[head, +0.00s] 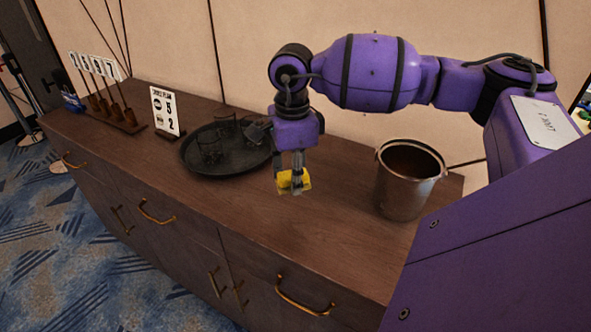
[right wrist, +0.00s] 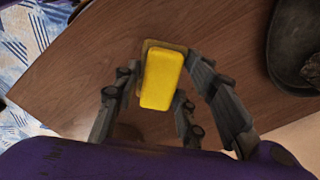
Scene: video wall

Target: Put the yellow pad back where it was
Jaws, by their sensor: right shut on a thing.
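The yellow pad (head: 294,181) is a small bright block between the fingers of my right gripper (head: 291,186), over the wooden cabinet top (head: 240,205). In the right wrist view the pad (right wrist: 161,78) lies between the finger pairs of the right gripper (right wrist: 160,100), which is shut on it. A tan edge shows around the pad's upper end there; I cannot tell whether it belongs to the pad. The gap between pad and cabinet top is hard to judge. My left gripper is in neither view.
A dark round tray (head: 203,170) with several dark glasses stands left of the gripper. A metal bucket (head: 407,185) stands to the right. The front strip of the top is clear.

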